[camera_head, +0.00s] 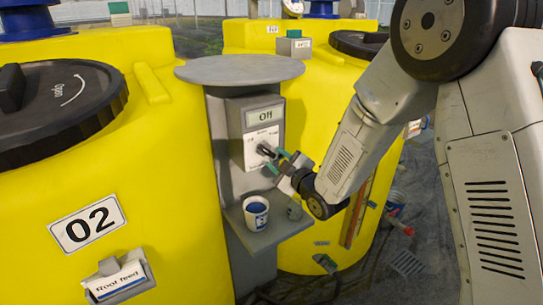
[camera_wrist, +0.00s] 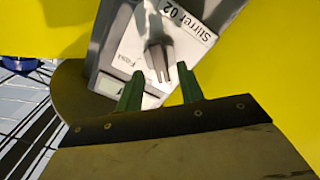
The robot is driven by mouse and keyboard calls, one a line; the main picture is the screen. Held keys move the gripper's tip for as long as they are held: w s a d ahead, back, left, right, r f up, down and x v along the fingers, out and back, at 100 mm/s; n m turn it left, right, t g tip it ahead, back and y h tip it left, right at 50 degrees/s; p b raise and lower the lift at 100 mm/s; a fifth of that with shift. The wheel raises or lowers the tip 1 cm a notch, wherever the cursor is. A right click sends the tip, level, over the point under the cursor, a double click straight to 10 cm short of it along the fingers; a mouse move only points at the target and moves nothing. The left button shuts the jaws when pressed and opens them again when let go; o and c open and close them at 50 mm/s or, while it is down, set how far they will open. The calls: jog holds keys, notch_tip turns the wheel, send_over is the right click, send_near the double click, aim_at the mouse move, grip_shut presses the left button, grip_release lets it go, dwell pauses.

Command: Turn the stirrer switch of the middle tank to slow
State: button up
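The stirrer switch box (camera_head: 257,130) is on a grey post beside the yellow tank 02 (camera_head: 150,195). Its display (camera_head: 265,116) reads "Off". In the wrist view its label (camera_wrist: 188,20) reads "Stirrer 02", upside down and tilted. The switch knob (camera_wrist: 157,58) is a grey piece on the white plate; in the head view the knob (camera_head: 265,149) is partly covered by my gripper (camera_head: 281,162). In the wrist view my gripper (camera_wrist: 160,72) has its green fingers apart, with the knob's near end between or just ahead of the tips. I cannot tell whether they touch.
A white cup (camera_head: 256,213) with blue contents stands on a small shelf (camera_head: 275,234) below the box. A round grey plate (camera_head: 238,69) tops the post. Another yellow tank (camera_head: 310,95) stands behind. A clip with a "Root feed" card (camera_head: 118,278) is on tank 02.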

aim_at(269, 154)
jog(key=shift+x, duration=1.6)
grip_shut()
jog(key=m, duration=0.4)
jog(key=shift+m, duration=2.3)
